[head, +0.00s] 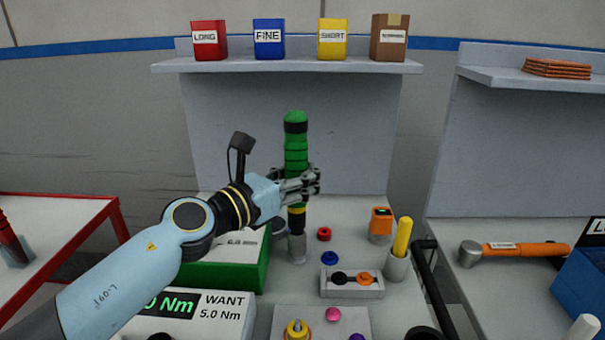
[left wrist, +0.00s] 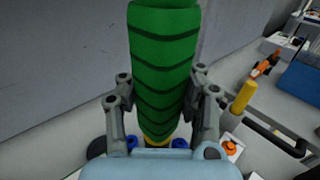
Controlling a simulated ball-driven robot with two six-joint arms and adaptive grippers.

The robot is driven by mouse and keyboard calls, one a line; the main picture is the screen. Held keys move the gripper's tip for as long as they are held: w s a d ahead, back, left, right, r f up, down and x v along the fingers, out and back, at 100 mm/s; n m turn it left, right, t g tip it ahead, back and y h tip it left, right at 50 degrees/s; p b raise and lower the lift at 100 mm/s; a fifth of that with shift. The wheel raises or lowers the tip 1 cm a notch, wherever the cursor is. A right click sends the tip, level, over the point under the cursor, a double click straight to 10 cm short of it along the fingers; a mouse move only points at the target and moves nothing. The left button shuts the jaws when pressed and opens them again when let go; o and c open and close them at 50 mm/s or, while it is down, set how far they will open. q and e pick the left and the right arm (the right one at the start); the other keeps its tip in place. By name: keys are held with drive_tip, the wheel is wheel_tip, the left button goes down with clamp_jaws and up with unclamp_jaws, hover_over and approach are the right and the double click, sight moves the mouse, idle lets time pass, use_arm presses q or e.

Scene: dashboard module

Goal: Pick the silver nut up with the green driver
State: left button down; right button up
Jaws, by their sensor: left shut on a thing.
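The green driver (head: 296,150) stands upright above the workbench, and its green grip fills the middle of the left wrist view (left wrist: 163,65). My left gripper (head: 302,184) is shut around the lower part of the grip. Below the fingers the driver shows a yellow band and a dark shaft. Its lower end meets a grey cylinder (head: 297,248); I cannot tell whether this is part of the driver or a holder. I cannot make out the silver nut for certain. My right gripper is not in view.
A red ring (head: 324,234) and a blue ring (head: 330,258) lie right of the driver. A grey tray (head: 352,290) holds black and orange pieces. A green box (head: 215,275) stands left. A yellow stick (head: 402,238) and a black bar (head: 432,285) stand right.

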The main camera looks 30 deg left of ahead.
sight(304, 158)
use_arm(q)
drive_tip(key=shift+f, duration=0.2)
idle(0.4)
drive_tip(key=shift+f+b, duration=0.4)
drive_tip(key=shift+b, duration=0.2)
drive_tip(key=shift+r, duration=0.1)
drive_tip(key=shift+r+p, duration=2.25)
drive_tip(key=shift+p, duration=0.15)
drive_tip(key=shift+d+f, duration=0.1)
drive_tip(key=shift+f, duration=0.05)
